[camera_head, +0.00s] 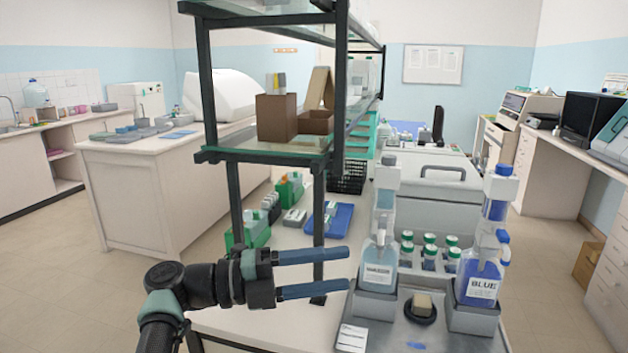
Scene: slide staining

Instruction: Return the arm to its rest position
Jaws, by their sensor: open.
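My gripper (347,270) is in the lower middle of the head view, at the end of my dark arm, which comes in from the bottom left. Its two blue fingers point right and are apart, with nothing between them. The fingers are in front of a black shelf post, and the fingertips end just left of a clear bottle (378,262) in a grey holder. I cannot tell the exact gap between fingertips and bottle.
A shelf rack (206,90) with brown boxes stands behind my gripper. A blue-liquid bottle (481,270), several green-capped bottles and a grey tray (420,335) are on the right. Green racks (247,232) and a blue tray (330,222) lie behind. Floor is open at left.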

